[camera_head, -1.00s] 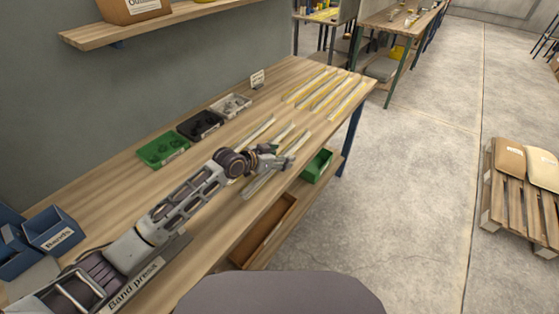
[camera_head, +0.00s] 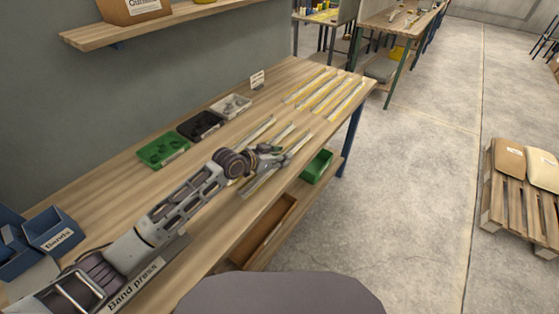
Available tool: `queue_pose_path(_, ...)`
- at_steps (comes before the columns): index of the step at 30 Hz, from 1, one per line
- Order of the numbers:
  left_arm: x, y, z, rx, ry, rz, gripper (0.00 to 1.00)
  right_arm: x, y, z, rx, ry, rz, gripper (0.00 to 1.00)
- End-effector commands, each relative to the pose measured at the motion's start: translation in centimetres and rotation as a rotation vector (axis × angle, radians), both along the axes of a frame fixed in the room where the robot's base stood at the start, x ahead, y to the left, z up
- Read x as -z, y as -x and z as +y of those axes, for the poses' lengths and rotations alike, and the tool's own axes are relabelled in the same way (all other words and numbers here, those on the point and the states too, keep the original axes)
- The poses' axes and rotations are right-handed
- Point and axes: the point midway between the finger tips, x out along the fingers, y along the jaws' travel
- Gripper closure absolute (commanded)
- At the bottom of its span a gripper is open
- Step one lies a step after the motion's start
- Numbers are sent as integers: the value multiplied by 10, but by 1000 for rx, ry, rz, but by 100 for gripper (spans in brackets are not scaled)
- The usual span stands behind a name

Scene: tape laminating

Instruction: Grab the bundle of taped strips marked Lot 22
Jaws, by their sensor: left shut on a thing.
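My left gripper (camera_head: 277,158) is low over the front part of the bench, shut on one of the nearer strip bundles (camera_head: 298,144). The bundle is a long, thin, pale piece, and the gripper hides part of it. Other nearer bundles lie beside it on the wood, one (camera_head: 257,131) to the left and partly behind my wrist. A farther group of yellow-edged strips (camera_head: 326,93) lies near the bench's far end. The small white card (camera_head: 257,80) stands at the wall side; its print is too small to read, and no Lot 22 mark is legible. My right gripper is not in view.
Green (camera_head: 163,149), black (camera_head: 201,125) and light (camera_head: 231,106) trays line the wall side. Blue bins (camera_head: 50,230) labelled Bands and a "Band press" plate (camera_head: 133,285) are at the near left. A green bin (camera_head: 317,167) sits on the shelf below the bench edge.

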Motion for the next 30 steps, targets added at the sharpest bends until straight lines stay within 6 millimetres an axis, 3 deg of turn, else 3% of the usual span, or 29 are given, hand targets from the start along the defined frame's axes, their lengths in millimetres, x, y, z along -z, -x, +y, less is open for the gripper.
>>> queue_pose_path(11, -10, 0, 0, 2, -3, 1, 100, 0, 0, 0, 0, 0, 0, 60)
queue_pose_path(30, -93, 0, 0, 0, -1, -1, 100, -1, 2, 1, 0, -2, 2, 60)
